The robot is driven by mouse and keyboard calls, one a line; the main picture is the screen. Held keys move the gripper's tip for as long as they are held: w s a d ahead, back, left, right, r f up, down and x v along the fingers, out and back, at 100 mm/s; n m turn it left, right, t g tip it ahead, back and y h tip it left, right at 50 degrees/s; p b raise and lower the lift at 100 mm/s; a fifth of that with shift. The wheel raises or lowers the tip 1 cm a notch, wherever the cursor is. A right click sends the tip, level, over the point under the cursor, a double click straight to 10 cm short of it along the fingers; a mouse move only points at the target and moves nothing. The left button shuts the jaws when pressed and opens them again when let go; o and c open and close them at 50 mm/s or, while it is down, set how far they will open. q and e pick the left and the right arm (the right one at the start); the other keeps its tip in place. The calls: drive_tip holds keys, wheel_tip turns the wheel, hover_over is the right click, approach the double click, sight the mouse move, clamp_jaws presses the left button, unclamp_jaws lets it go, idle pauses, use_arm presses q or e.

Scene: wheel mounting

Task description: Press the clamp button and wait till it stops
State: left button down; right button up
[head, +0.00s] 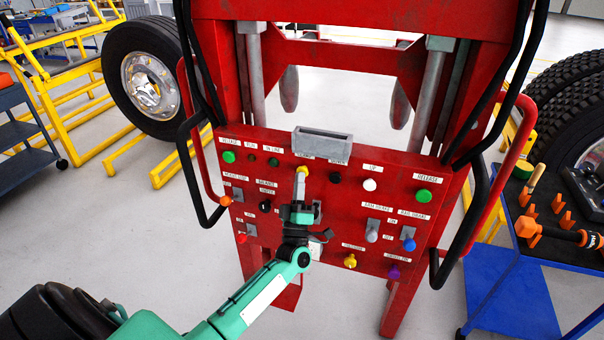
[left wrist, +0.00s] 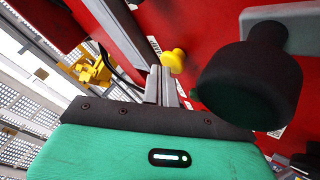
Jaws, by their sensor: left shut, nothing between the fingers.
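The red control panel (head: 330,235) of the machine faces me, with rows of coloured buttons, knobs and levers under white labels. A yellow button (head: 302,169) sits in the upper row, just below the grey box; its label is too small to read. My left gripper (head: 300,174) is shut and empty, its fingertips at this yellow button. In the left wrist view the yellow button (left wrist: 174,60) stands out from the panel right at the fingertips (left wrist: 163,72); I cannot tell whether they touch it. My right gripper is not in view.
A black round knob (left wrist: 250,80) is close beside the fingers in the left wrist view. Neighbouring controls include a white button (head: 369,185) and a green button (head: 423,196). A tyre on a yellow stand (head: 150,80) is at left, a blue tool cart (head: 510,290) at right.

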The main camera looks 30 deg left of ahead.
use_arm(q)
drive_tip(key=shift+w+a+b, duration=0.2)
drive_tip(key=shift+w+b, duration=0.15)
drive_tip(key=shift+w, duration=0.1)
idle(0.6)
drive_tip(key=shift+s, duration=0.1)
drive_tip(key=shift+s+d+f+p, duration=0.1)
drive_tip(key=shift+s+d+p, duration=0.15)
drive_tip(key=shift+s, duration=0.2)
drive_tip(key=shift+s+d+p, duration=0.1)
drive_tip(key=shift+s+p, duration=0.1)
drive_tip(key=shift+s, duration=0.25)
